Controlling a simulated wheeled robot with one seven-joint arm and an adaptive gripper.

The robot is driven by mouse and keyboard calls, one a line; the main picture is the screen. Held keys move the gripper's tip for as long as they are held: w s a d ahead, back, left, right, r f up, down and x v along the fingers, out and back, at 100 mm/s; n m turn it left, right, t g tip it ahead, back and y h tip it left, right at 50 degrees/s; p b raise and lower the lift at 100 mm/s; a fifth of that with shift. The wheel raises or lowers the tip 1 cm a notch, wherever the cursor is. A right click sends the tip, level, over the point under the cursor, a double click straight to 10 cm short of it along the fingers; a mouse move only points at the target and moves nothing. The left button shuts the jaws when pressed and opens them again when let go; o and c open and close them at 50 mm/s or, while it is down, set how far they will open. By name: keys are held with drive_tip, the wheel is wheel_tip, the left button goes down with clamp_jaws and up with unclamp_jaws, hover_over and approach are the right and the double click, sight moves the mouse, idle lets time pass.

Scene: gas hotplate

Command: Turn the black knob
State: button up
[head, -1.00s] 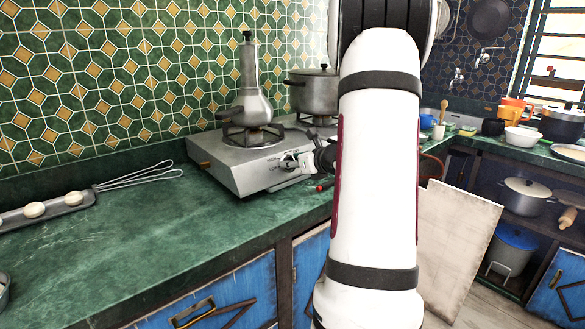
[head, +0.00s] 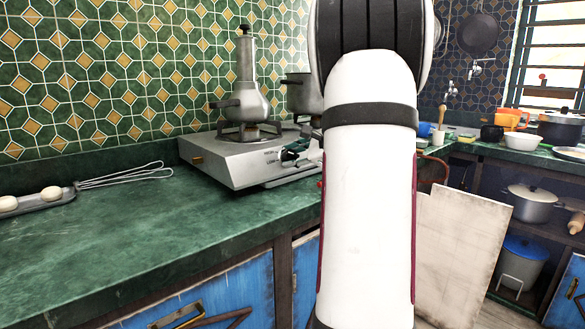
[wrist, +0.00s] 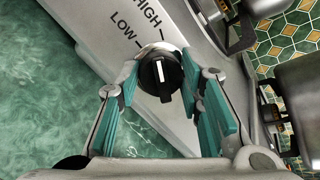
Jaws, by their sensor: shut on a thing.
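The black knob (wrist: 160,73) sits on the front panel of the steel gas hotplate (head: 225,168). In the wrist view a white line on the knob runs nearly upright in the picture, and the HIGH and LOW marks lie up and to its left. My gripper (wrist: 159,84) has its teal fingers on either side of the knob and is shut on it.
A moka-like metal pot (head: 244,95) stands on the left burner. A second pot (head: 302,95) stands behind, partly hidden by my arm. A whisk (head: 125,175) and a tray with eggs (head: 35,203) lie at the left. The green counter (head: 150,230) in front is clear.

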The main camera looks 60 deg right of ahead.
drive_tip(key=n+b, duration=0.3)
drive_tip(key=n, duration=0.2)
drive_tip(key=shift+f+n+y+b, duration=0.1)
drive_tip(key=shift+n+y+b, duration=0.2)
drive_tip(key=shift+y+b, duration=0.1)
drive_tip(key=shift+n, duration=0.3)
drive_tip(key=o, duration=1.2)
drive_tip(key=shift+c, duration=0.2)
drive_tip(key=v, duration=1.2)
drive_tip(key=shift+r, duration=0.25)
